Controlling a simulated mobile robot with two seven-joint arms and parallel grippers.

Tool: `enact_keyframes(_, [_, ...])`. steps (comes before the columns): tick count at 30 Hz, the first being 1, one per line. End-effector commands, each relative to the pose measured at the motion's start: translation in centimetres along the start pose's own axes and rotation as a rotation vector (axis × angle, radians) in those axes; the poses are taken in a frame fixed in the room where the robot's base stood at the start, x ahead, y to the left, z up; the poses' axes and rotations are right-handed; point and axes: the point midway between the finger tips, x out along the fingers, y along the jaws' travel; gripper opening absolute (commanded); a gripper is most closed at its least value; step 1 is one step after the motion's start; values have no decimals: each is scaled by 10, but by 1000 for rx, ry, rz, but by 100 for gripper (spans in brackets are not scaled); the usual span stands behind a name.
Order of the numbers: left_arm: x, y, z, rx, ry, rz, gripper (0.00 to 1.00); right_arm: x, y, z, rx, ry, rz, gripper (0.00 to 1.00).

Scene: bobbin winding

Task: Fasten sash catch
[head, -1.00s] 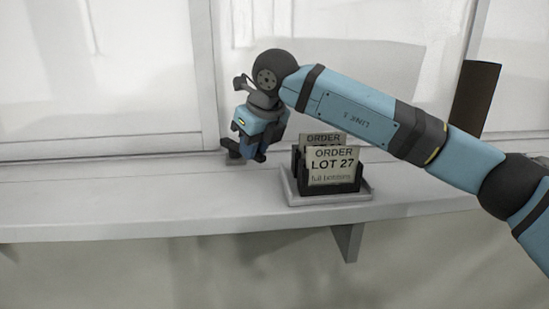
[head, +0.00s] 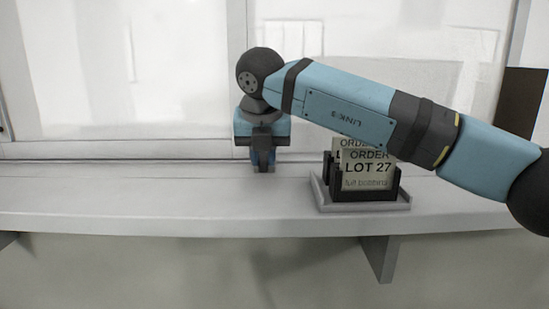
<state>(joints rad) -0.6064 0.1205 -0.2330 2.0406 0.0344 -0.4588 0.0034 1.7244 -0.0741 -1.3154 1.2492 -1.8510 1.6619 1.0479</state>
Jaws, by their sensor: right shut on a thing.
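My right gripper (head: 262,162) points down at the foot of the window, where the sash frame (head: 120,150) meets the sill (head: 150,200). Its fingers are together on the sash catch, which they and the gripper body hide almost wholly. I cannot tell which way the catch is turned. My right arm comes in from the right, above the sill. My left gripper is not in view.
A grey tray (head: 365,206) with dark holders and cards reading "ORDER LOT 27" (head: 367,168) stands on the sill right of my gripper, under my forearm. A dark brown panel (head: 523,100) is at the far right. The sill left of the gripper is clear.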

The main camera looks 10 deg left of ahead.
Motion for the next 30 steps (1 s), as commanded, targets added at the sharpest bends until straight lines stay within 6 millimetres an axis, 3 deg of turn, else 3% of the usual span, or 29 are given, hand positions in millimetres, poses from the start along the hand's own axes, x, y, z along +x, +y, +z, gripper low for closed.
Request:
enact_keyframes(14, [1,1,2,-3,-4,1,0,-1,3,0,11,0,-3,0])
enact_keyframes(15, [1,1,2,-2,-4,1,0,-1,3,0,11,0,-3,24])
enact_keyframes(18, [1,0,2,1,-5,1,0,-1,3,0,11,0,-3,45])
enact_keyframes(30, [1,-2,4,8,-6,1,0,-9,3,0,9,-1,-4,45])
